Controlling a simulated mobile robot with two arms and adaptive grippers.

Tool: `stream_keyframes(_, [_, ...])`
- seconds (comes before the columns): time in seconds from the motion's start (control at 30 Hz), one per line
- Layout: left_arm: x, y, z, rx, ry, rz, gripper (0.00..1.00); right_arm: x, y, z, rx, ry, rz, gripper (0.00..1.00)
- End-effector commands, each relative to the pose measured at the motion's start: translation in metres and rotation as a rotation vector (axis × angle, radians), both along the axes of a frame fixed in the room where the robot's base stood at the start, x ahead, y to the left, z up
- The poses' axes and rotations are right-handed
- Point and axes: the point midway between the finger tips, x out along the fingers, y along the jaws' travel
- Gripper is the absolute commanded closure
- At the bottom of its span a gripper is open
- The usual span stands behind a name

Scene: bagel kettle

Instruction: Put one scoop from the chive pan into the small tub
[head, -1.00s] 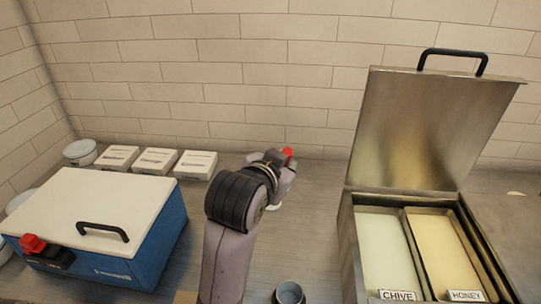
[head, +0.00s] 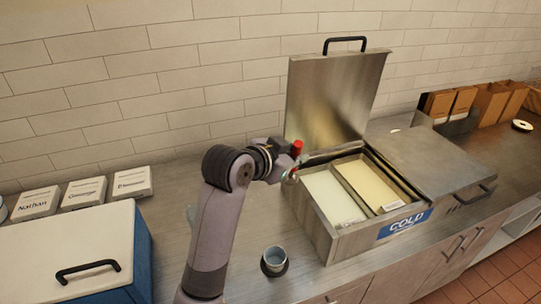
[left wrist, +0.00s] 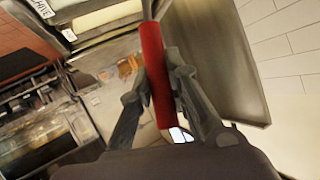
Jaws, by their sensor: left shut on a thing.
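My left gripper (head: 283,163) is shut on a red-handled tool (head: 297,147), just left of the open cold box. In the left wrist view the red handle (left wrist: 157,75) is held between both fingers, and its far end is cut off by the frame. The chive pan (head: 330,198) is the left, pale-filled pan in the cold box; its label (left wrist: 40,7) also shows in the left wrist view. A small grey-blue tub (head: 275,256) stands on a dark round base on the counter, below my gripper. My right gripper is out of view.
The cold box's raised lid (head: 332,100) stands behind the pans. The honey pan (head: 368,182) is right of the chive pan. A blue cooler with a white lid (head: 65,250) and several white boxes (head: 85,193) are at left. Brown boxes (head: 490,105) stand far right.

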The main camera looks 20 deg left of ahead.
Motion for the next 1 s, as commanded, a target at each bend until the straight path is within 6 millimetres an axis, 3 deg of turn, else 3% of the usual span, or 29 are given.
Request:
stream_keyframes(0.3, [0.055,-0.066,0.018,-0.004,0.020,-0.235,1.00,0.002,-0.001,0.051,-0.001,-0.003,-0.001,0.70])
stream_keyframes(0.43, [0.070,-0.086,0.019,-0.005,0.028,-0.303,1.00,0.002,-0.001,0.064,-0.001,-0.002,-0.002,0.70])
stream_keyframes(0.67, [0.081,-0.100,0.017,-0.006,0.031,-0.349,1.00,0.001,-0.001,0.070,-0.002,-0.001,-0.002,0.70])
stream_keyframes(1.0, [0.082,-0.100,-0.006,-0.007,0.033,-0.350,1.00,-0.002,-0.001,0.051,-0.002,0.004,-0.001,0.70])
